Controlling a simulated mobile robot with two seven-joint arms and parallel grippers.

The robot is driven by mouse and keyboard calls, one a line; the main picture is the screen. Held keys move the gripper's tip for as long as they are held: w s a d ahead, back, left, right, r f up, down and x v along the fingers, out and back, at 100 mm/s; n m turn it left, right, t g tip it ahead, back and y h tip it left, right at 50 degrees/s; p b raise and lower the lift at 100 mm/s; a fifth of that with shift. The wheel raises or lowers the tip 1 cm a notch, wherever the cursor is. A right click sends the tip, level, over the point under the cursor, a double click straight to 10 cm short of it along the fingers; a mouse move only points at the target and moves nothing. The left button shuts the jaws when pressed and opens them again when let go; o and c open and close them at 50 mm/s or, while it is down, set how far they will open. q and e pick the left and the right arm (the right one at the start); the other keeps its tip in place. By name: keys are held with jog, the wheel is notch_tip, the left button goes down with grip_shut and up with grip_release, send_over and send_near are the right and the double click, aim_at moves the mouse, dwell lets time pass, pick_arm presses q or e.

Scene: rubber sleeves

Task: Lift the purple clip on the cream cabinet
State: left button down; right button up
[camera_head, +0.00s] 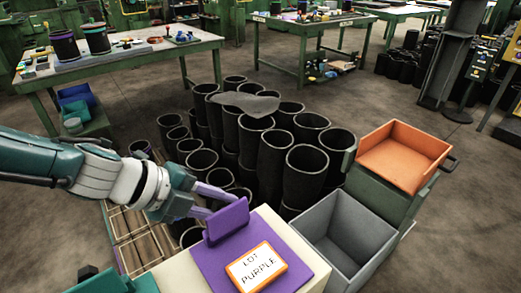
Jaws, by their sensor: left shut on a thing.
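The purple clip (227,221) shows as an upright purple plate at the left edge of the purple top on the cream cabinet (300,240). My left gripper (214,203) comes in from the left, its pale lavender fingers shut at the clip's back upper side. The plate hides the fingertips' exact contact. I cannot tell whether the clip is clear of the cabinet top. An orange-framed card reading "LOT PURPLE" (257,267) lies on the purple top.
Several black rubber sleeves (305,172) stand behind the cabinet. A grey open bin (348,228) and an orange tray (403,157) are to the right. A wooden-slatted crate (137,240) is left. A green workbench (120,52) stands at the back left.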

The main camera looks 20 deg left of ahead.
pick_arm(q)
jog(key=shift+f, duration=0.1)
dwell(0.5)
jog(key=c, duration=0.6)
grip_release()
jog(key=p+v, duration=0.4)
jog(key=v, duration=0.6)
jog(key=shift+w+p, duration=0.15)
jog(key=shift+p, duration=0.15)
